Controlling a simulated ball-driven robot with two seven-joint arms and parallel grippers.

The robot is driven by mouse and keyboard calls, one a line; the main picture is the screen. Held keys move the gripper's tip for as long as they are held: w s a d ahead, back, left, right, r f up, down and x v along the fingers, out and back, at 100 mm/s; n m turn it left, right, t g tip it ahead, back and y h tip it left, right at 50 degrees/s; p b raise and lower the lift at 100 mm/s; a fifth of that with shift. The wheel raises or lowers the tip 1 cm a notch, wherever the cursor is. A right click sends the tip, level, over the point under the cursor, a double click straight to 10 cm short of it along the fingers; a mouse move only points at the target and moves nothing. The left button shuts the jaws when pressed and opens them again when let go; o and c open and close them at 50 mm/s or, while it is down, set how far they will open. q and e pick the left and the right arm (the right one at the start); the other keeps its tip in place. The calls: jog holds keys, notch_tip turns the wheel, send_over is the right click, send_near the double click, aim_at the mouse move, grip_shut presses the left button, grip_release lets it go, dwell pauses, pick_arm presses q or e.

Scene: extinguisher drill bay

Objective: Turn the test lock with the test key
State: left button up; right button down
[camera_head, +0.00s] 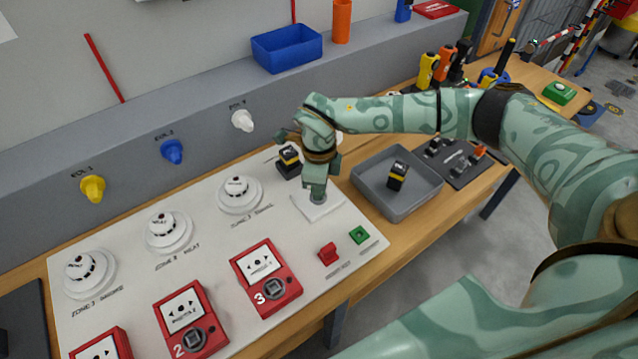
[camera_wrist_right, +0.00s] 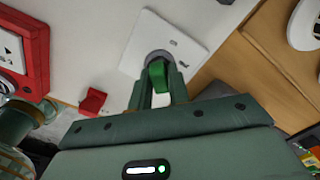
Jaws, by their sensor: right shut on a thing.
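My right gripper (camera_head: 317,192) points down over the test lock, a white square plate (camera_head: 332,210) with a grey round cylinder at the panel's right end. In the right wrist view the gripper (camera_wrist_right: 160,84) is shut on a green piece, which I take to be the test key (camera_wrist_right: 157,74). The key's head is between the fingers, right at the grey cylinder (camera_wrist_right: 158,56) of the lock plate (camera_wrist_right: 135,47). The key's shaft is hidden, so I cannot tell how deep it sits. My left gripper is not in view.
A red block (camera_head: 328,254) and a green block (camera_head: 359,235) stand on the panel near the lock. Red call points (camera_head: 265,277) and white detectors (camera_head: 240,195) lie to the left. A grey tray (camera_head: 418,203) holding a black-and-yellow item is on the right.

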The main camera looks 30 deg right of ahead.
jog(key=shift+m+p, duration=0.35)
jog(key=shift+m, duration=0.85)
jog(key=shift+p, duration=0.3)
jog(key=shift+m+p, duration=0.45)
jog(key=shift+m, duration=0.65)
jog(key=c, duration=0.9)
grip_release()
